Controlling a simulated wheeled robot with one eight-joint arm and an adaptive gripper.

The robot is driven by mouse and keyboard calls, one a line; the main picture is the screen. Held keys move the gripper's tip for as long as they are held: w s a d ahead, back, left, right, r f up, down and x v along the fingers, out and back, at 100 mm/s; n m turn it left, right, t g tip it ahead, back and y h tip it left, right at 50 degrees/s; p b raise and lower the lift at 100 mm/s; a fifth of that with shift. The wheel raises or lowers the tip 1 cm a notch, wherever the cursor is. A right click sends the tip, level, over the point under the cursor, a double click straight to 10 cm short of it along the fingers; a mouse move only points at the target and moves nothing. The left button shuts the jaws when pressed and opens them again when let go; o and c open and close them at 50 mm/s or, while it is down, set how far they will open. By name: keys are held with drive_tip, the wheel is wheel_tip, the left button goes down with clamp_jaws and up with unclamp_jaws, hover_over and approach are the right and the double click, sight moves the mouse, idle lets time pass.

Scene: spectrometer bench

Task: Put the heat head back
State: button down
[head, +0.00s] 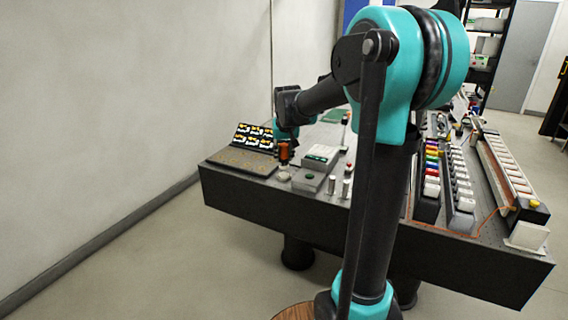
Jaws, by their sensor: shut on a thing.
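My gripper (286,143) is at the left part of the bench, pointing down at the end of my teal and dark arm. It is small here and its fingers are hard to make out. It is shut on a small orange and dark piece, which seems to be the heat head (284,153). This piece is upright, just above a small pale round part (284,176) near the bench's front edge. I cannot tell whether the two touch.
A grey box instrument (315,178) stands just right of my gripper, with short metal posts (332,184) beside it. A panel with yellow and white labels (252,137) stands at the left. My arm hides the middle.

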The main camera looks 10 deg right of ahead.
sight(284, 159)
drive_tip(key=shift+f, duration=1.65)
drive_tip(key=c, duration=1.1)
unclamp_jaws()
drive_tip(key=shift+f, duration=0.1)
drive_tip(key=shift+c, duration=0.2)
drive_tip(key=v, duration=1.2)
drive_tip(key=s+d+f, duration=0.2)
drive_tip(key=s+f, duration=1)
drive_tip(key=s, duration=0.1)
drive_tip(key=s+d+f, duration=0.2)
drive_tip(key=s+f, duration=1)
drive_tip(key=shift+s+f, duration=0.15)
drive_tip(key=shift+s, duration=0.2)
drive_tip(key=shift+d, duration=0.1)
